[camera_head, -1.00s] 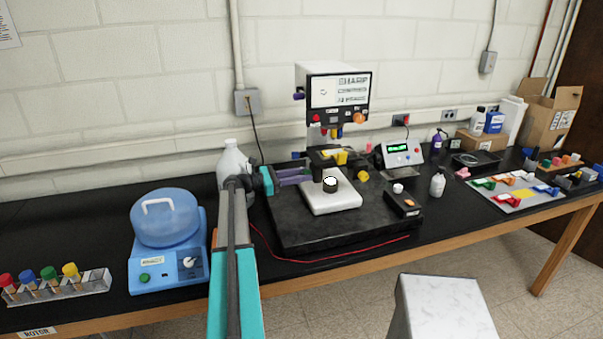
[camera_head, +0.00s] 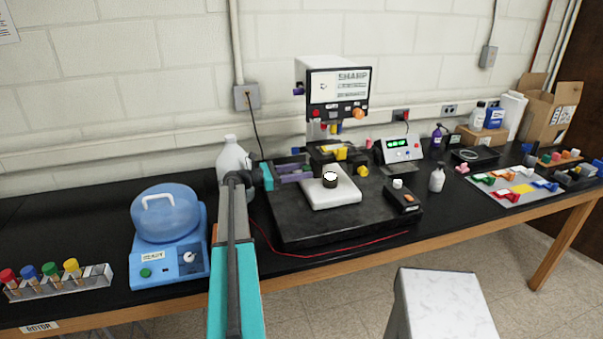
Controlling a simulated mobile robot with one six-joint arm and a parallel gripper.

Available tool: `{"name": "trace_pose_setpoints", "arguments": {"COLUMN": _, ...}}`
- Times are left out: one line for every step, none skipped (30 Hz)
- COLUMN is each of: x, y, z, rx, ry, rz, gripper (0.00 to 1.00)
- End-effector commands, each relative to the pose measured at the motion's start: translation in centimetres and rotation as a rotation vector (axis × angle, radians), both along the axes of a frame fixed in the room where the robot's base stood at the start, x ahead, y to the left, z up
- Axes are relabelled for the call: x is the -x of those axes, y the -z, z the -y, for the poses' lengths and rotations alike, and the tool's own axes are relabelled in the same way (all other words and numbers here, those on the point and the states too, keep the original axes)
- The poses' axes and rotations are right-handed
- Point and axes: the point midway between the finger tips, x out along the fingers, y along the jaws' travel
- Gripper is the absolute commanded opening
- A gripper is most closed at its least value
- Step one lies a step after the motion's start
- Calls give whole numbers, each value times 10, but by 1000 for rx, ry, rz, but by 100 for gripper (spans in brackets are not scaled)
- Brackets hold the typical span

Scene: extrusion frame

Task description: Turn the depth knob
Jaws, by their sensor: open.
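A bench machine (camera_head: 338,88) with a white head and black control panel stands on a black base (camera_head: 300,230) in the head view. A purple knob (camera_head: 298,91) sticks out of the head's left side. No readable label shows which one is the depth knob. My gripper (camera_head: 310,173), with purple fingers on a teal wrist, is open and points right, low beside the machine's black and yellow middle part. It is well below both knobs. Contact at its tips cannot be told.
A white jug (camera_head: 232,155) stands behind my arm. A blue-lidded device (camera_head: 168,225) is to the left. A red cable (camera_head: 330,244) runs along the front of the base.

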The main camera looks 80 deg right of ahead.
Motion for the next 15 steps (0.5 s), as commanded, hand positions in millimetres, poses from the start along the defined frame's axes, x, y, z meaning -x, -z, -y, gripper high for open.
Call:
{"name": "trace_pose_setpoints", "arguments": {"x": -1, "y": 0, "z": 0, "rx": 0, "ry": -1, "rz": 0, "gripper": 45}}
{"name": "trace_pose_setpoints", "arguments": {"x": -2, "y": 0, "z": -1, "rx": 0, "ry": -1, "rz": -1, "gripper": 45}}
{"name": "trace_pose_setpoints", "arguments": {"x": -4, "y": 0, "z": -1, "rx": 1, "ry": -1, "rz": 0, "gripper": 45}}
{"name": "trace_pose_setpoints", "arguments": {"x": -5, "y": 0, "z": -2, "rx": 1, "ry": -1, "rz": 0, "gripper": 45}}
{"name": "trace_pose_setpoints", "arguments": {"x": -7, "y": 1, "z": -3, "rx": 1, "ry": -1, "rz": 0, "gripper": 45}}
{"name": "trace_pose_setpoints", "arguments": {"x": -10, "y": 1, "z": -4, "rx": 1, "ry": -1, "rz": 0, "gripper": 45}}
{"name": "trace_pose_setpoints", "arguments": {"x": -12, "y": 1, "z": -6, "rx": 1, "ry": -1, "rz": 0, "gripper": 45}}
{"name": "trace_pose_setpoints", "arguments": {"x": -15, "y": 1, "z": -7, "rx": 1, "ry": -1, "rz": 0, "gripper": 45}}
{"name": "trace_pose_setpoints", "arguments": {"x": -20, "y": 2, "z": -9, "rx": 1, "ry": -2, "rz": 0, "gripper": 45}}
{"name": "trace_pose_setpoints", "arguments": {"x": -23, "y": 2, "z": -10, "rx": 1, "ry": -3, "rz": 0, "gripper": 45}}
{"name": "trace_pose_setpoints", "arguments": {"x": -27, "y": 2, "z": -12, "rx": 1, "ry": -3, "rz": 0, "gripper": 45}}
{"name": "trace_pose_setpoints", "arguments": {"x": -31, "y": 3, "z": -14, "rx": 0, "ry": -2, "rz": 0, "gripper": 45}}
{"name": "trace_pose_setpoints", "arguments": {"x": -35, "y": 3, "z": -16, "rx": 0, "ry": -1, "rz": 0, "gripper": 45}}
{"name": "trace_pose_setpoints", "arguments": {"x": -38, "y": 3, "z": -18, "rx": 0, "ry": -1, "rz": 0, "gripper": 45}}
{"name": "trace_pose_setpoints", "arguments": {"x": -43, "y": 3, "z": -20, "rx": 0, "ry": -2, "rz": 0, "gripper": 45}}
